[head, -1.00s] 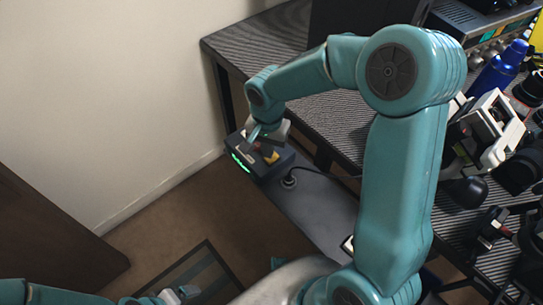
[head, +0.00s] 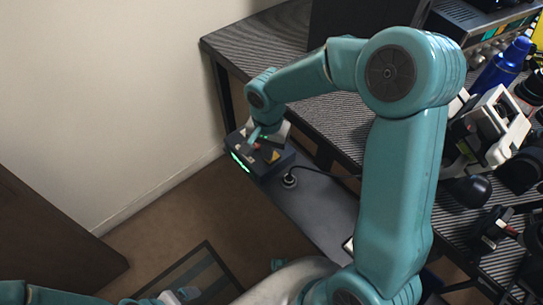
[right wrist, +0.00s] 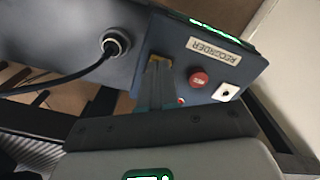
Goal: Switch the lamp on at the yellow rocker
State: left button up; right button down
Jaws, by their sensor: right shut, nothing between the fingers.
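A dark blue box (head: 273,168) with a lit green strip sits at the end of a grey shelf. In the right wrist view the box (right wrist: 225,62) carries a RECORDER label, a red button (right wrist: 198,78) and a white square control (right wrist: 226,92). The yellow rocker (right wrist: 158,57) shows at the fingertips, partly hidden by them; I cannot tell whether they touch it. It also shows in the head view (head: 271,156). My right gripper (right wrist: 159,66) is shut and empty, pointing at the panel. My left gripper (head: 183,294) shows partly at the bottom; its jaws are unclear. I cannot identify the lamp.
A black cable ends in a round plug (head: 289,180) on the grey shelf (head: 315,205) beside the box. The striped workbench (head: 265,40) stands behind, with a blue bottle (head: 502,66) and a white clamp-like device (head: 490,125) at right. A wall is on the left.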

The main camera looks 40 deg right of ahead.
jog(key=shift+f, duration=0.35)
jog(key=shift+r, duration=0.15)
notch_tip(320, 180, up, 7)
jog(key=p, duration=0.4)
dwell(0.4)
